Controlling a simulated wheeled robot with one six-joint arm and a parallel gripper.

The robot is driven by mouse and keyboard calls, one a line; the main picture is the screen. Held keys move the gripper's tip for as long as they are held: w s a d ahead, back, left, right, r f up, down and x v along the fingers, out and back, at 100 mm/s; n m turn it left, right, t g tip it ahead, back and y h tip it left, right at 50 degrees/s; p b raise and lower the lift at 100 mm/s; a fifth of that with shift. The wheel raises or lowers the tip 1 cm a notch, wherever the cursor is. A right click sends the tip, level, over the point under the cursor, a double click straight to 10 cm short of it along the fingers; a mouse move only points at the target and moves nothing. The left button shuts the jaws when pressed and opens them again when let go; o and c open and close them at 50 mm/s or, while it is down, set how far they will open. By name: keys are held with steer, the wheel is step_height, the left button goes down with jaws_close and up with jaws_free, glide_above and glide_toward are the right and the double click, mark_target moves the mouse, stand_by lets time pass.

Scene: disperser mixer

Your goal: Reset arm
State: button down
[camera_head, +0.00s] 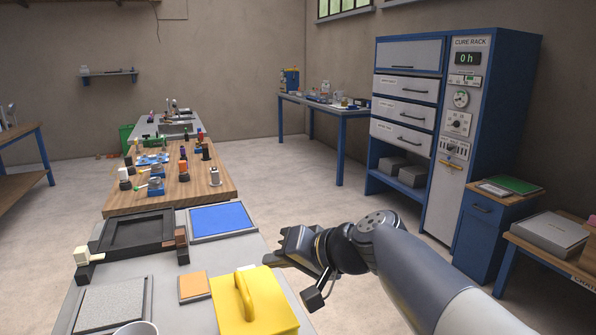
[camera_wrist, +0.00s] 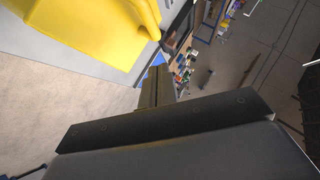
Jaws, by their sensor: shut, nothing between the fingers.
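My gripper (camera_head: 272,258) is at the lower middle of the head view, at the end of my arm reaching in from the lower right. It is shut and empty. It is beside the right edge of the near table (camera_head: 170,262), close to a yellow block with a handle (camera_head: 256,306). In the wrist view, my gripper (camera_wrist: 158,86) points away from the camera, with its fingers together. The yellow block (camera_wrist: 85,30) fills the upper left of the wrist view, apart from the fingers.
The near table holds a dark tray (camera_head: 130,232), a blue pad (camera_head: 222,219), an orange square (camera_head: 194,287) and a grey speckled plate (camera_head: 112,305). A wooden-topped bench (camera_head: 150,201) with several small items lies beyond. A blue cure rack (camera_head: 487,100) stands right. Floor between is clear.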

steer(key=w+d+f+m+y, duration=0.2)
steer(key=w+d+m+y, duration=0.1)
steer(key=d+m+y, duration=0.3)
steer(key=shift+w+d+f+t+y, duration=0.15)
steer(key=shift+d+f+t+y, duration=0.2)
steer(key=shift+d+y, duration=0.5)
steer(key=shift+r, duration=0.2)
